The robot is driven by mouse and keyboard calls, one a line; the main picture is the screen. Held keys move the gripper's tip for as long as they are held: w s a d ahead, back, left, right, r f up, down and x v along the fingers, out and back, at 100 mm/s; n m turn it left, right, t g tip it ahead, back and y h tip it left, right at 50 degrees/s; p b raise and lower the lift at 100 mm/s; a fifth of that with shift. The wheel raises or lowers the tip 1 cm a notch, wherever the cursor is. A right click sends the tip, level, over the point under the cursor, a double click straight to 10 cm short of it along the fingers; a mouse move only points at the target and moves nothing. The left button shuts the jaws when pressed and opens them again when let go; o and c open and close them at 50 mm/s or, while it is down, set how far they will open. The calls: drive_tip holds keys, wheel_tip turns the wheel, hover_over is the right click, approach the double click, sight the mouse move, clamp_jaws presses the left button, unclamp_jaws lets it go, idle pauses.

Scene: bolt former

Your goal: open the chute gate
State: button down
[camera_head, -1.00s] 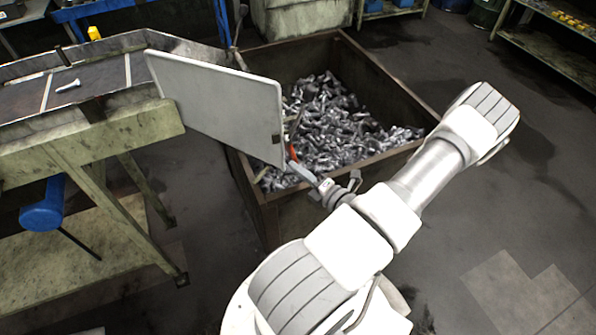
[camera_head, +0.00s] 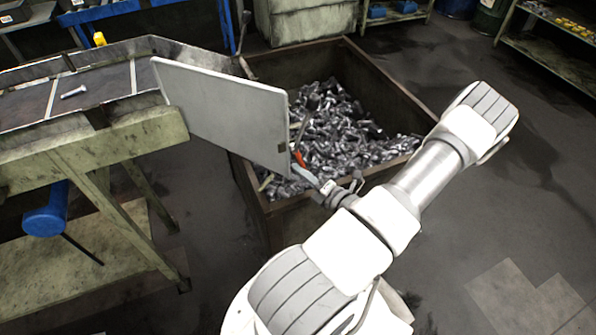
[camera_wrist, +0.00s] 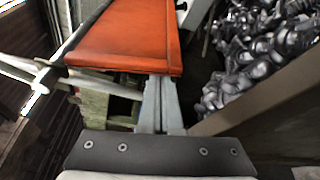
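The chute gate (camera_head: 225,115) is a flat grey plate standing upright across the end of the conveyor chute (camera_head: 60,98), beside the bolt bin. A small dark patch marks its right edge. My gripper (camera_head: 318,183) is low at the gate's right edge, over the bin's near side. An orange-red part (camera_head: 299,158) lies at its tip, close to the gate edge. In the wrist view the orange part (camera_wrist: 125,38) fills the upper middle, ahead of narrow grey fingers (camera_wrist: 160,103). I cannot tell whether the fingers grip it. The fingertips are hidden.
A rusty-rimmed bin (camera_head: 390,78) full of bolts stands behind my arm. One bolt (camera_head: 74,91) lies on the chute. A blue cylinder (camera_head: 45,212) hangs under the chute frame. Shelves (camera_head: 555,50) stand at back right. Floor (camera_head: 520,200) at right is clear.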

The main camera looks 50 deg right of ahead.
drive_tip(key=s+d+r+n+g+h+p, duration=0.2)
drive_tip(key=s+d+r+n+g+p, duration=0.1)
drive_tip(key=d+r+n, duration=0.4)
drive_tip(key=shift+s+d+r+n, duration=0.25)
drive_tip(key=shift+s+n, duration=0.15)
drive_tip(key=shift+s, duration=0.1)
drive_tip(key=shift+d+r, duration=0.15)
drive_tip(key=shift+r, duration=0.05)
idle(0.6)
drive_tip(key=shift+s, duration=0.1)
